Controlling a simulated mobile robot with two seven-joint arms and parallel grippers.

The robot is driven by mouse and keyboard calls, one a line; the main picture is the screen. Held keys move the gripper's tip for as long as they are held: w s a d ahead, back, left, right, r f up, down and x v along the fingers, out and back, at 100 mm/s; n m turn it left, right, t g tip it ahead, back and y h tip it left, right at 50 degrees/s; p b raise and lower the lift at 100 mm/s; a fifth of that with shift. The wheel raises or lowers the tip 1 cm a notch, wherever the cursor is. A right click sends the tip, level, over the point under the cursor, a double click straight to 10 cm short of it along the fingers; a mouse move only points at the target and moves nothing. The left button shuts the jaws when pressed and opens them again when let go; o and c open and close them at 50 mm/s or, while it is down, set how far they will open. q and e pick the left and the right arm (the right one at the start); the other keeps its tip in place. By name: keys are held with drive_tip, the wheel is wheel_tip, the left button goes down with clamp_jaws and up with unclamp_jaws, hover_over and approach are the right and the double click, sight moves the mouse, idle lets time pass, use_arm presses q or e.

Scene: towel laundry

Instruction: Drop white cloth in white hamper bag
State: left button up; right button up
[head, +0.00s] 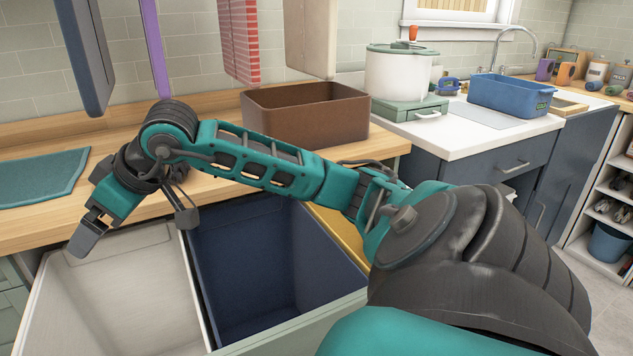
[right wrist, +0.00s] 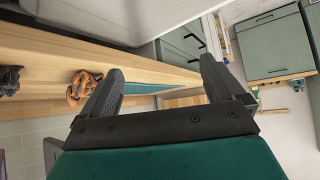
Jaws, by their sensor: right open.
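The white hamper bag (head: 120,290) stands at the lower left of the head view, its top open. My right arm reaches left across the hampers, and its gripper (head: 88,236) hangs over the back left part of the white bag. In the right wrist view the right gripper (right wrist: 160,85) has its two dark fingers spread wide, with nothing between them. I cannot make out a white cloth in either view; the visible inside of the white bag is plain pale, and its bottom is partly out of view. My left gripper is not in view.
A dark blue hamper (head: 255,262) stands right of the white one, with a yellow one (head: 338,232) beside it. A brown bin (head: 305,118) and teal mat (head: 40,178) sit on the wooden counter. The wrist view shows an orange cloth (right wrist: 82,88) and a dark grey cloth (right wrist: 10,80).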

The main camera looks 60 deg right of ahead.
drive_tip(key=v, duration=1)
drive_tip(key=shift+s+r, duration=0.15)
drive_tip(key=shift+s, duration=0.05)
